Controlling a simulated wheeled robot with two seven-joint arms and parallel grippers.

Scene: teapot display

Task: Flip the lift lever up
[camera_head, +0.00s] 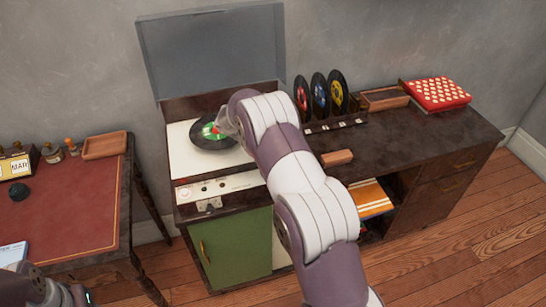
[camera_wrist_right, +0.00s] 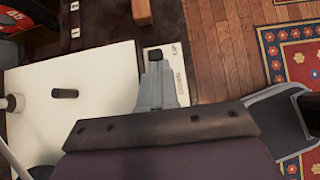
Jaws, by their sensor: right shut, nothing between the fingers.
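The record player cabinet (camera_head: 176,190) stands open with a record (camera_head: 206,138) on its white deck. In the right wrist view my right gripper (camera_wrist_right: 158,66) is shut and empty, its tips over the control strip (camera_wrist_right: 176,78) on the deck's edge. A small black square control (camera_wrist_right: 155,55) is just beyond the tips; I cannot tell whether they touch. A short black peg (camera_wrist_right: 64,93) stands on the deck to the left. I cannot tell which of these is the lift lever, or its position. In the head view my right arm hides the gripper. My left wrist (camera_head: 75,296) shows at the lower left; its fingers are unclear.
The grey lid (camera_head: 210,50) is raised behind. Upright records (camera_head: 320,94), a wooden block (camera_head: 337,158) and a red patterned box (camera_head: 437,93) are on the cabinet top at right. A red-topped desk (camera_head: 75,210) stands left. A patterned rug (camera_wrist_right: 290,55) lies on the floor.

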